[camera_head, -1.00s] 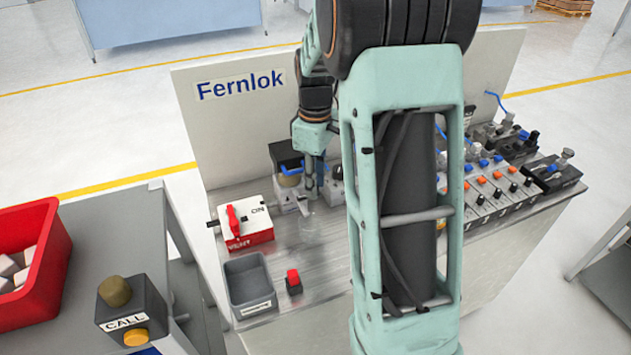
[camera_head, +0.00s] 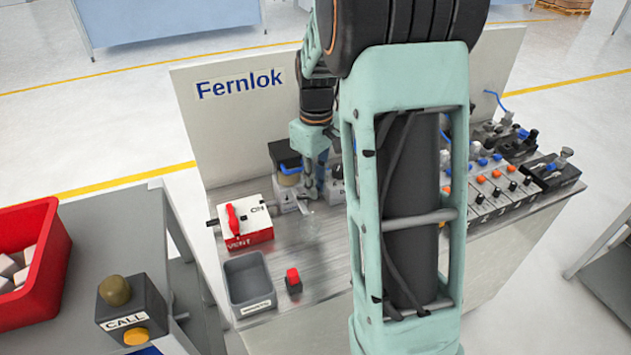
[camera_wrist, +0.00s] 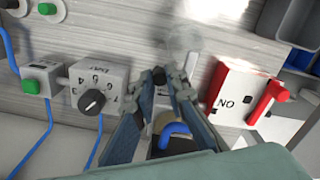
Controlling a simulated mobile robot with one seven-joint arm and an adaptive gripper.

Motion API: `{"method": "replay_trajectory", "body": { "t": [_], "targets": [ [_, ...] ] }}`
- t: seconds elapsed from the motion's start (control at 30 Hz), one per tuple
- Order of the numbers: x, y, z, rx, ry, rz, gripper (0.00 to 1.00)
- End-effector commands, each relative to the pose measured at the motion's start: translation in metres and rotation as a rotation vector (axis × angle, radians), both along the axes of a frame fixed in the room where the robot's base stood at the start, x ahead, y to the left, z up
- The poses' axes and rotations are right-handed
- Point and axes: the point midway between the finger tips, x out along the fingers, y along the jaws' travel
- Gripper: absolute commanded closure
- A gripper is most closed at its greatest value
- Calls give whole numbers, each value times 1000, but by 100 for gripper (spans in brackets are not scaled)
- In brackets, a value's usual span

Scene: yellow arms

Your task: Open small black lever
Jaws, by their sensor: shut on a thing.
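My gripper (camera_head: 313,191) points down at the bench beside a pale fitting block, behind the red and white ON/VENT unit. In the wrist view, my gripper (camera_wrist: 163,86) has its two fingers close together around a small dark part, which appears to be the small black lever (camera_wrist: 158,75). The fingers hide most of it, so its angle cannot be told. In the head view the gripper and arm cover the lever.
The ON/VENT unit (camera_head: 245,226) with a red handle stands left of my gripper. A grey bin (camera_head: 249,281) and a small red-topped block (camera_head: 293,281) lie in front. A dial box (camera_wrist: 97,88) stands nearby. Several valve units (camera_head: 500,185) fill the bench's right side.

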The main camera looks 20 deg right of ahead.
Motion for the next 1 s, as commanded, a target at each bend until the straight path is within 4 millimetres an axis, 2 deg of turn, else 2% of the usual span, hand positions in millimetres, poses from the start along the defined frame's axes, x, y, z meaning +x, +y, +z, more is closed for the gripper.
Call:
{"method": "replay_trajectory", "body": {
  "t": [0.7,1.0],
  "targets": [
    [-21,17,2,0,-2,-676,100],
    [-25,25,1,0,-2,-915,100]
  ]
}}
